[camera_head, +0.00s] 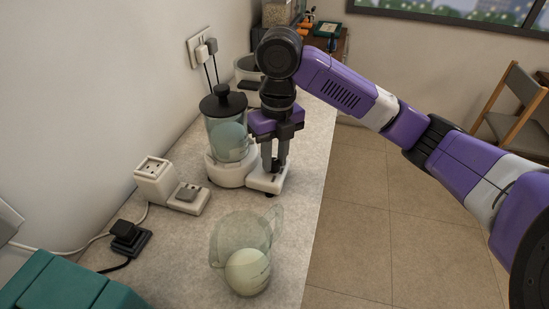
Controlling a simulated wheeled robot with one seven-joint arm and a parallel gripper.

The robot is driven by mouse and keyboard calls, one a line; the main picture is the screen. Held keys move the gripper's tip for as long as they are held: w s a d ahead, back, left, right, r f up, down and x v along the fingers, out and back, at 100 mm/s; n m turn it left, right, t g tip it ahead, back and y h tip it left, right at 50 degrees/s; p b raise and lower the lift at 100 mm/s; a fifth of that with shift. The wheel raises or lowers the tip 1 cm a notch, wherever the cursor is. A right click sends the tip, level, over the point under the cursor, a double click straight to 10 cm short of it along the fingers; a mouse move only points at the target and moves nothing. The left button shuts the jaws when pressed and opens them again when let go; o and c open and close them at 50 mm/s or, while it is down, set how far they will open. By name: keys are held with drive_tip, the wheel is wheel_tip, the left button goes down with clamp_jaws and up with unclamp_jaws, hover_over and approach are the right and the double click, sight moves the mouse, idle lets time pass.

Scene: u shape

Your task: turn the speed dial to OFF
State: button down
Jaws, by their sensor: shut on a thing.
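A food-processor-like appliance with a clear jar (226,135), a black lid (222,102) and a white base (230,174) stands on the counter near the wall. A low white control section (266,183) juts out from the base at its right. My gripper (273,167) points straight down onto this section, its fingers shut on the speed dial there. The dial is hidden by the fingertips, and I cannot read its setting or any OFF mark. A round pale shape shows inside the jar.
A clear pitcher (243,250) stands in front on the counter (190,245). White socket blocks (155,180), a black plug (127,238), cords and a teal box (70,285) lie to the left. The counter's right edge is close to my gripper, with open floor beyond.

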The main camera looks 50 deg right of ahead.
sight(276, 160)
drive_tip(key=c, duration=1.1)
unclamp_jaws()
drive_tip(key=shift+c, duration=0.2)
drive_tip(key=shift+d+r, duration=0.15)
drive_tip(key=shift+r, duration=3.8)
